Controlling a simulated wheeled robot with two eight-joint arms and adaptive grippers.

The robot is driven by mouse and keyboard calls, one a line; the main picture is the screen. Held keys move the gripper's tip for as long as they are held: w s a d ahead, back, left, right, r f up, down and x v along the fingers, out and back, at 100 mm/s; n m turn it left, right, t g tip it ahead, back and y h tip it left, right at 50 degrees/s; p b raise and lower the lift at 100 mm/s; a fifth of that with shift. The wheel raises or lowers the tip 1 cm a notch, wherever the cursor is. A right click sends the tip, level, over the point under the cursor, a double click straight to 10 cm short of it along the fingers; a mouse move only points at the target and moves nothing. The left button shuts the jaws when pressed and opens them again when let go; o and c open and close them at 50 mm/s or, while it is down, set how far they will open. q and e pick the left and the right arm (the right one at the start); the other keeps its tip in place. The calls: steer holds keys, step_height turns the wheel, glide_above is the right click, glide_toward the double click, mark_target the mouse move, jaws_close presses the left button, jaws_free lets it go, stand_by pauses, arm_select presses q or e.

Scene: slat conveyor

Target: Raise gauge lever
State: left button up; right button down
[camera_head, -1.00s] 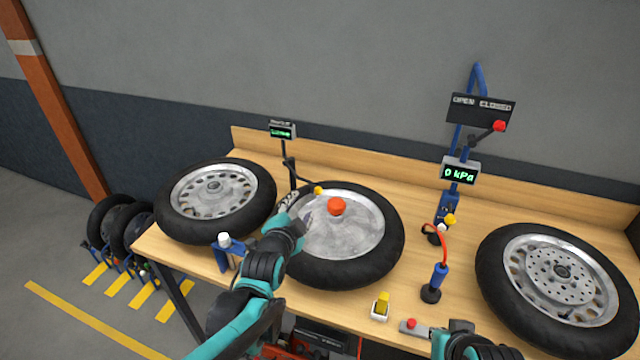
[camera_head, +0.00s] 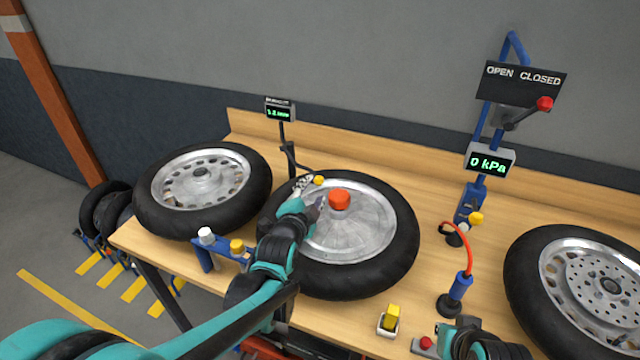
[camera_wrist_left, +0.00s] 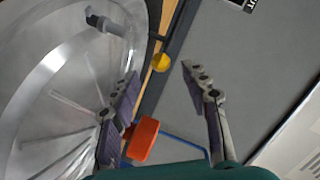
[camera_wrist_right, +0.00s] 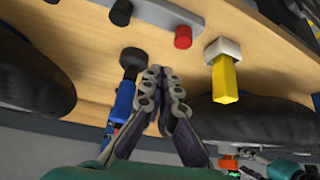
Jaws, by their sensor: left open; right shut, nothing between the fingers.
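The gauge lever is a thin dark arm with a yellow knob (camera_head: 319,180), reaching from the gauge post over the middle wheel's (camera_head: 405,235) far rim. A small green-lit display (camera_head: 279,112) tops the post; its reading is too small to read surely. My left gripper (camera_head: 311,194) is open over this wheel, close to the knob. In the left wrist view the knob (camera_wrist_left: 161,63) lies just beyond and between the spread fingers (camera_wrist_left: 158,78), apart from them. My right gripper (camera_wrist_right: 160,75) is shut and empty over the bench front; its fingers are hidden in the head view.
A red hub knob (camera_head: 339,200) stands close to my left fingers. Other wheels lie at left (camera_head: 150,215) and right (camera_head: 520,280). A pressure display (camera_head: 490,161) reads 0 kPa below an OPEN/CLOSED sign (camera_head: 520,85). A yellow switch (camera_head: 390,318) sits at the front.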

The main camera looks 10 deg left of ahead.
mark_target(318, 184)
arm_select(q)
steer(key=b+x, duration=0.1)
steer(key=x, duration=0.4)
steer(key=shift+w+f+b, duration=0.15)
steer(key=shift+w+b, duration=0.1)
steer(key=shift+b, duration=0.1)
arm_select(e)
steer(key=shift+f, duration=0.95)
arm_select(q)
steer(key=shift+w, duration=0.7)
arm_select(e)
steer(key=shift+f, duration=0.1)
arm_select(q)
jaws_close()
